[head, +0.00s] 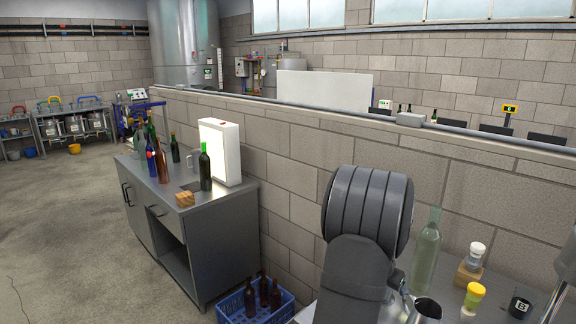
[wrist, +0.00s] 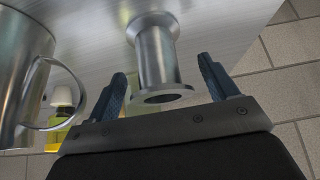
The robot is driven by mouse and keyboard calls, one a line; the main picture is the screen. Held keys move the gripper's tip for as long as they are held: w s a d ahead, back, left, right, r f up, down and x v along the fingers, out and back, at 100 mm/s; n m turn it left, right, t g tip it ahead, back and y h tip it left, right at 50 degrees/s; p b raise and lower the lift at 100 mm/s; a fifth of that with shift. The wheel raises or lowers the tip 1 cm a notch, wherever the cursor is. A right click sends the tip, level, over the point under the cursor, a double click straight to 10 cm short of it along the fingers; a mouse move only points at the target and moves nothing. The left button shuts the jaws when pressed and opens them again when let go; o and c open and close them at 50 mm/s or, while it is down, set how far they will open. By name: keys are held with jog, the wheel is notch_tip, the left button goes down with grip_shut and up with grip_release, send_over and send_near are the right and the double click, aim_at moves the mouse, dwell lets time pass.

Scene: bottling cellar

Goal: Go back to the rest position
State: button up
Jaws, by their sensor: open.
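My gripper (wrist: 162,68) shows in the wrist view with its two blue-grey fingers spread apart. A metal spool-shaped piece (wrist: 155,55) with flared ends stands on the grey worktop (wrist: 90,25) and appears in the gap between the fingers. No finger visibly touches it; how far it is from them is hard to tell. In the head view my arm covers part of the worktop at the lower right, and my gripper is hidden there.
A metal jug (wrist: 22,80) with a handle is left in the wrist view. A block wall (head: 300,165) runs behind.

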jog(key=v, duration=1)
jog(key=x, duration=1.2)
jog(key=shift+f, duration=0.1)
notch_tip(320, 180, up, 10)
jog(key=a+f+n+t+y, duration=0.25)
jog(key=a+n, duration=0.25)
jog(key=a, duration=1.8)
jog(key=s+d+r, duration=0.1)
jog(key=d+r, duration=0.7)
jog(key=d, duration=0.3)
jog(key=s+d+r+m+g, duration=0.1)
jog(key=s+d+r, duration=0.1)
jog(key=d+r, duration=0.7)
jog(key=d, duration=0.3)
jog(key=shift+s+d+r+h, duration=0.15)
jog(key=shift+s+r+h, duration=0.1)
jog(key=shift+r+h, duration=0.1)
jog(key=shift+f, duration=0.1)
jog(key=w+a+f+n, duration=0.1)
jog(key=w+a+f, duration=0.3)
jog(key=a+f, duration=0.9)
jog(key=a, duration=0.3)
jog(key=shift+a+f, duration=0.15)
jog(key=shift+a, duration=0.05)
